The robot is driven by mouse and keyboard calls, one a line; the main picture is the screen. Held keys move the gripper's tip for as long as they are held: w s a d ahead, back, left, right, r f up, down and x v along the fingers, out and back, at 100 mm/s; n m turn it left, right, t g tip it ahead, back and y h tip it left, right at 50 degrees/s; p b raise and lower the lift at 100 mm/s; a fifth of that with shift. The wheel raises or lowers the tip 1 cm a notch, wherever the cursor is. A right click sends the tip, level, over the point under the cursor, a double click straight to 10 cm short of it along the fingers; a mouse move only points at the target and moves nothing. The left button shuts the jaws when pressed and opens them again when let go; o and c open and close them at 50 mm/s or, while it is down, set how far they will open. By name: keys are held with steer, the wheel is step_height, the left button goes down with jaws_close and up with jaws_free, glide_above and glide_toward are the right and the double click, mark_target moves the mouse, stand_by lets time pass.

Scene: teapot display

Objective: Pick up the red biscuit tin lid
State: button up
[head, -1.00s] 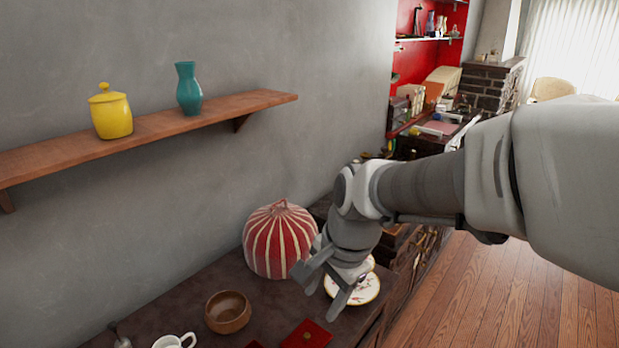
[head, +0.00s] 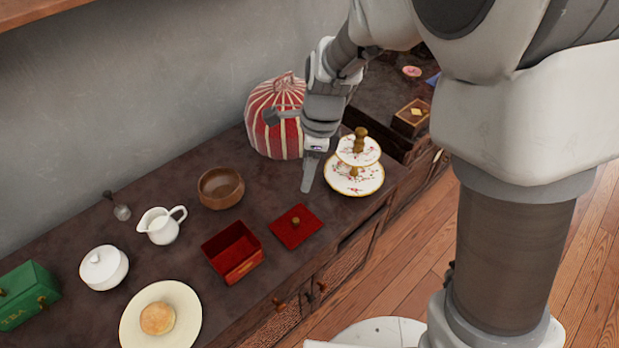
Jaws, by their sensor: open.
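The red biscuit tin lid (head: 288,231) is a flat red square with a small brass-coloured knob, lying on the dark sideboard (head: 330,216). The open red biscuit tin (head: 225,262) stands just left of it, its inside empty. My gripper (head: 290,150) is open and empty, its fingers spread. It hangs above the sideboard, up and beyond the lid in the picture, in front of the striped tea cosy. It is apart from the lid, and nothing covers the lid.
A red and white striped tea cosy (head: 262,132) and a tiered cake stand (head: 368,182) flank my gripper. A wooden bowl (head: 211,198), white jug (head: 163,234), white sugar bowl (head: 101,270), green tea caddy (head: 28,303) and plate (head: 138,336) with a bun stand left.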

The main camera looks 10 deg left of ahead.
mark_target(296, 220)
steer(key=a+f+b, duration=0.1)
steer(key=f, duration=0.4)
steer(key=a+f+b, duration=0.1)
steer(key=f+b, duration=0.1)
steer(key=f, duration=0.4)
steer(key=f+b, duration=0.1)
steer(key=f, duration=0.5)
steer(key=shift+s+a+f, duration=0.2)
steer(key=shift+a+f, duration=0.05)
steer(key=shift+a, duration=0.15)
jaws_close()
steer(key=shift+r, duration=0.1)
